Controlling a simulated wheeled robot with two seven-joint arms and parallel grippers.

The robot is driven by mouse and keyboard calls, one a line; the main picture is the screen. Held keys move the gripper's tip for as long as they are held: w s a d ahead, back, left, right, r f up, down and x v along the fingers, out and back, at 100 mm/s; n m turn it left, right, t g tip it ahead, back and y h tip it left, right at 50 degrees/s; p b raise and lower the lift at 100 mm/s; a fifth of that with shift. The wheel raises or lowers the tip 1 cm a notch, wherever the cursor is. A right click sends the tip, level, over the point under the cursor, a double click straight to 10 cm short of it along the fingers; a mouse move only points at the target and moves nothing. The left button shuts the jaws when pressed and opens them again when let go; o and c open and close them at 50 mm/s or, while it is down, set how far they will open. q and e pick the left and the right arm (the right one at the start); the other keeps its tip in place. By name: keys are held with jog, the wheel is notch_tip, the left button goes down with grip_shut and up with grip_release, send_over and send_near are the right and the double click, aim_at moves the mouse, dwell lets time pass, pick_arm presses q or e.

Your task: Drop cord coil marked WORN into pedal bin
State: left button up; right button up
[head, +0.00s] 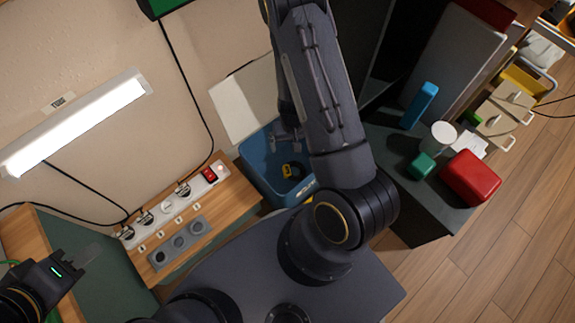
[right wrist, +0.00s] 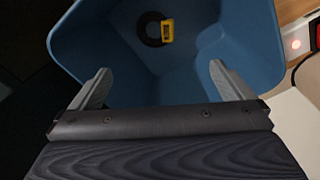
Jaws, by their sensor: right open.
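The blue pedal bin (head: 253,162) stands open below the wall, partly hidden by my right arm. It fills the upper part of the right wrist view (right wrist: 80,40). A dark cord coil with a yellow tag (right wrist: 166,30) lies on the bin's floor; it also shows in the head view (head: 289,171). The tag's wording is too small to read. My right gripper (right wrist: 160,75) is open and empty over the bin, its fingers apart and clear of the coil. My left gripper (head: 88,256) is at the lower left; its finger gap is unclear.
A white power strip (head: 170,208) with plugs and a red switch lies on a wooden shelf, beside a grey unit (head: 180,243). At right, a dark cabinet top holds a red box (head: 471,177), green block (head: 421,166), white cup (head: 442,135) and blue object (head: 420,104).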

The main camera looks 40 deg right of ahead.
notch_tip(320, 180, up, 7)
jog(key=p, duration=0.2)
jog(key=shift+f+p, duration=0.15)
jog(key=shift+p, duration=0.2)
